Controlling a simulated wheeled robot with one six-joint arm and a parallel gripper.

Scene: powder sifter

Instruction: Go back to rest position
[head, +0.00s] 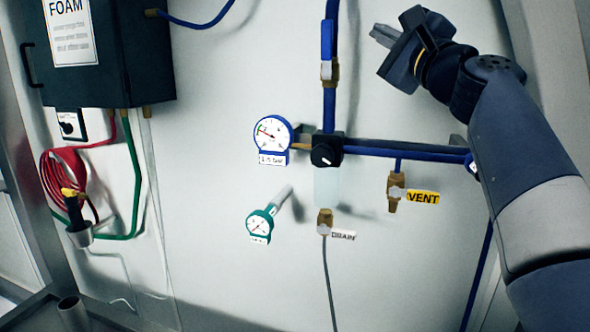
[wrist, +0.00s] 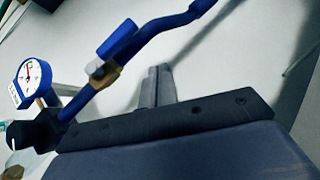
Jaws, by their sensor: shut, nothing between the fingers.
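My gripper (head: 383,36) is at the upper right in the head view, its fingers pointing left toward the blue vertical pipe. It is shut and empty, apart from the pipe and the fittings. In the wrist view my gripper (wrist: 155,86) shows its two fingers together against the white wall. A blue-handled valve (head: 327,50) sits on the vertical pipe to the left of my gripper; it also shows in the wrist view (wrist: 115,42). The blue-rimmed gauge (head: 271,133) shows in the wrist view too (wrist: 31,78).
The vent valve (head: 396,190), drain valve (head: 325,222) and green gauge (head: 260,225) are below. A dark FOAM box (head: 115,50) and a red coiled hose (head: 62,180) are at left. Bare wall (head: 400,120) lies below my gripper, above the horizontal blue pipe (head: 410,153).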

